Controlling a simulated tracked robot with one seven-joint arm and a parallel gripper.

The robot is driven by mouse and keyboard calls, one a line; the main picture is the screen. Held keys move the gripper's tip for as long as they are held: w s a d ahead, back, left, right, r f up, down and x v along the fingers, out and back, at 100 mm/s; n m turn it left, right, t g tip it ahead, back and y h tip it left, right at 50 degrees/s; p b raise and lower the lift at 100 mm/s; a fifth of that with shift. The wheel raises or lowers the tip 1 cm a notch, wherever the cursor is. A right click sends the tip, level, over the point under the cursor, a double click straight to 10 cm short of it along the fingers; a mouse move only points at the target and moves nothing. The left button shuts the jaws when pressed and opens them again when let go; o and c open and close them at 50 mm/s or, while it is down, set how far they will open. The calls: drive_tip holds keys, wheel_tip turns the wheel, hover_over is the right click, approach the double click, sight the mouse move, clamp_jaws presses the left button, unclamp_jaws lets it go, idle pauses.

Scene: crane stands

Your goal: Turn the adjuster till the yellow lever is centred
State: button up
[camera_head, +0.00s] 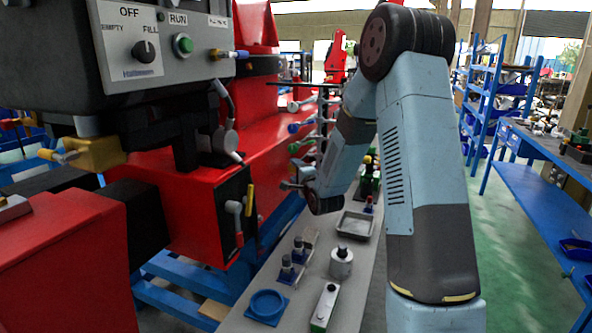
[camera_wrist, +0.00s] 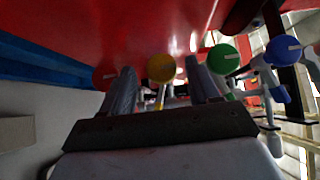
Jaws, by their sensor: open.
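My gripper (camera_wrist: 161,72) is open, its two dark fingers pointing at a row of coloured round knobs on a red machine. A yellow knob (camera_wrist: 161,67) shows between the fingertips, farther off; I cannot tell whether they touch it. A red knob (camera_wrist: 104,77) is partly behind the left finger. A green knob (camera_wrist: 223,58) is just right of the right finger. In the head view, a yellow lever (camera_head: 250,201) stands nearly upright beside a grey handle (camera_head: 235,208) on a black plate. I cannot tell which part is the adjuster. My arm hides much of the gripper there.
A grey bench top below holds a blue round dish (camera_head: 267,305), a metal tray (camera_head: 356,225) and a silver cylinder (camera_head: 341,263). A control box (camera_head: 150,45) overhangs at upper left. A blue knob (camera_wrist: 286,51) is at right in the wrist view. Green floor lies open at right.

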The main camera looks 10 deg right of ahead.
drive_tip(key=shift+w+a, duration=0.2)
drive_tip(key=shift+w, duration=1.2)
drive_tip(key=c, duration=1)
drive_tip(key=shift+d, duration=0.35)
drive_tip(key=shift+s+a, duration=0.1)
drive_tip(key=shift+a, duration=0.2)
